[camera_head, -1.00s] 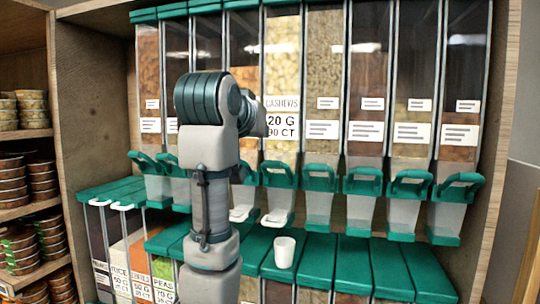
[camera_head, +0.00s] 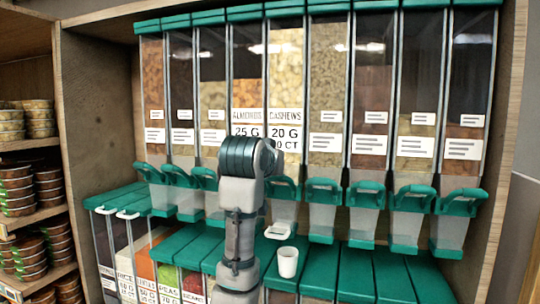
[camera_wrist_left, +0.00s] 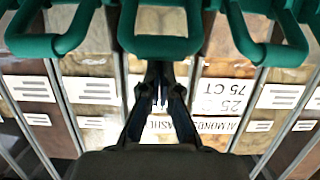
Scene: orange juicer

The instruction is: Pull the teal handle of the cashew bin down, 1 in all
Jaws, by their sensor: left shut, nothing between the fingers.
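The cashew bin (camera_head: 292,70) is a tall clear dispenser with a CASHEWS label. Its teal handle (camera_head: 285,187) sticks out low on its front, just right of my left arm in the head view. In the wrist view, which is upside down, a teal handle (camera_wrist_left: 166,46) in line with the partly covered cashew label fills the top centre. My left gripper (camera_wrist_left: 160,82) is shut and empty, its dark fingers pointing at the bin fronts close to that handle. I cannot tell whether they touch. The head view hides the fingers behind my arm.
A white cup (camera_head: 288,262) stands on the teal lids (camera_head: 318,262) below the cashew spout. Similar bins with teal handles stand close on both sides, including the almond bin (camera_head: 248,90). Shelves of stacked bowls (camera_head: 17,190) are at left.

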